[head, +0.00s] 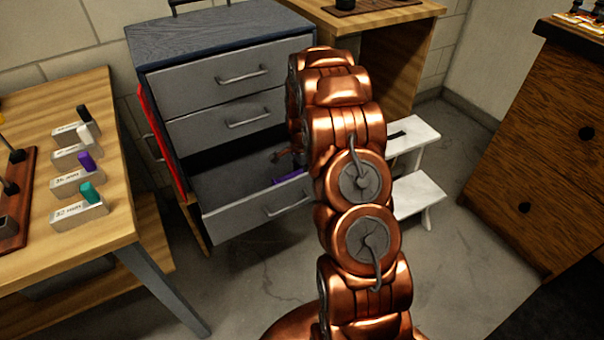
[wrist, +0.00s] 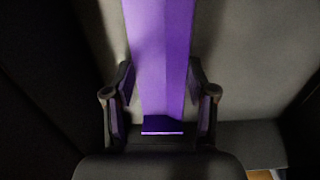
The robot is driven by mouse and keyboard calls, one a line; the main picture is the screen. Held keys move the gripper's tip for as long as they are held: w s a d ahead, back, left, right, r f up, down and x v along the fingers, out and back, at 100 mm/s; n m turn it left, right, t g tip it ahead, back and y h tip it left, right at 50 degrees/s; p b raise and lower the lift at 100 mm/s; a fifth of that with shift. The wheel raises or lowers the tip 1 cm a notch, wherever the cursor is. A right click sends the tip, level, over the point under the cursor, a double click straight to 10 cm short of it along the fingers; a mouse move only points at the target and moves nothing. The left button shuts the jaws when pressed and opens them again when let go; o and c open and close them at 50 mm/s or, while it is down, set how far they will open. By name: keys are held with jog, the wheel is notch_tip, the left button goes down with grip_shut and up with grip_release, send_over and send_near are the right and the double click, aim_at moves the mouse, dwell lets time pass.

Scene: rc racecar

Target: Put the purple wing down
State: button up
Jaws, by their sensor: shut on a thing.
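The purple wing (wrist: 160,50) runs up the middle of the wrist view as a long flat strip. My gripper (wrist: 160,92) is shut on it, with one dark finger at each side. In the head view a small piece of the purple wing (head: 289,177) shows inside the open bottom drawer (head: 262,211) of the grey cabinet, near its front panel. I cannot tell whether the wing touches the drawer floor.
The cabinet's two upper drawers (head: 225,77) are shut. A wooden table (head: 105,215) at the left holds several blocks with coloured pieces. A white step stool (head: 415,185) stands right of my arm. A brown wooden dresser (head: 535,150) stands at the right. Bare floor lies between.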

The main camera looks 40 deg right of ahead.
jog(key=shift+f, duration=0.1)
jog(key=o, duration=1.1)
jog(key=shift+o, duration=0.2)
